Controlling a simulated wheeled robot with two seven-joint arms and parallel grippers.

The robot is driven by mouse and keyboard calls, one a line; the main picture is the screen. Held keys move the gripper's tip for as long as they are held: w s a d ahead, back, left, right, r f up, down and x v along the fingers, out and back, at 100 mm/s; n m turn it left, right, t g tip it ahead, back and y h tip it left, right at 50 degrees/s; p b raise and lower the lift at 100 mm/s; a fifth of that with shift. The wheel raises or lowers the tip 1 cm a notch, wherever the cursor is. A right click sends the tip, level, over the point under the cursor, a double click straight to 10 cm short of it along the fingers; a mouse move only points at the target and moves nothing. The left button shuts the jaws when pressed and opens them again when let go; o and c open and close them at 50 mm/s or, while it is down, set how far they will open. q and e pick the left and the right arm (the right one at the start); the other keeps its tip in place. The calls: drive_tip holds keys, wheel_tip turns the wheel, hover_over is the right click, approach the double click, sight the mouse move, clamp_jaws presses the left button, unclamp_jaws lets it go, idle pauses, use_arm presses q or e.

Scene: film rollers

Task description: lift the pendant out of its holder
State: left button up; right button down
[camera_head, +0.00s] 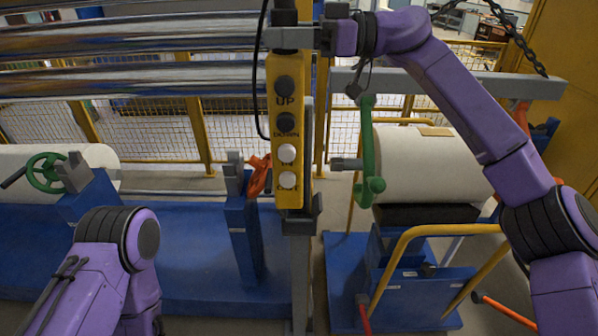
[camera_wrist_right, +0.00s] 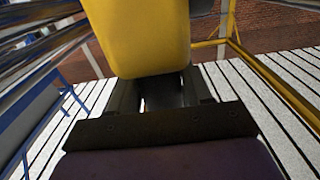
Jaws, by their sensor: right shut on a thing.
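The yellow pendant (camera_head: 288,150) hangs upright in the middle of the head view, with dark UP and DOWN buttons and two white buttons below. My right gripper (camera_head: 291,38) reaches in from the right and is shut on the dark neck at the pendant's top. In the right wrist view the yellow body (camera_wrist_right: 140,35) fills the top centre, just past the jaws (camera_wrist_right: 162,95). A grey post (camera_head: 300,260) with a dark bracket (camera_head: 318,206) stands at the pendant's lower end; I cannot tell whether they touch. My left arm shows at lower left, but its gripper is out of view.
A large white roll (camera_head: 425,165) with a green crank (camera_head: 368,150) stands right of the pendant on a blue stand. Shiny rollers (camera_head: 130,45) span the upper left. A yellow rail (camera_head: 440,230) and a black cable (camera_head: 260,90) are close by.

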drive_tip(key=s+a+b, duration=0.3)
drive_tip(key=s+b, duration=0.3)
drive_tip(key=shift+a, duration=0.35)
idle(0.7)
idle(0.5)
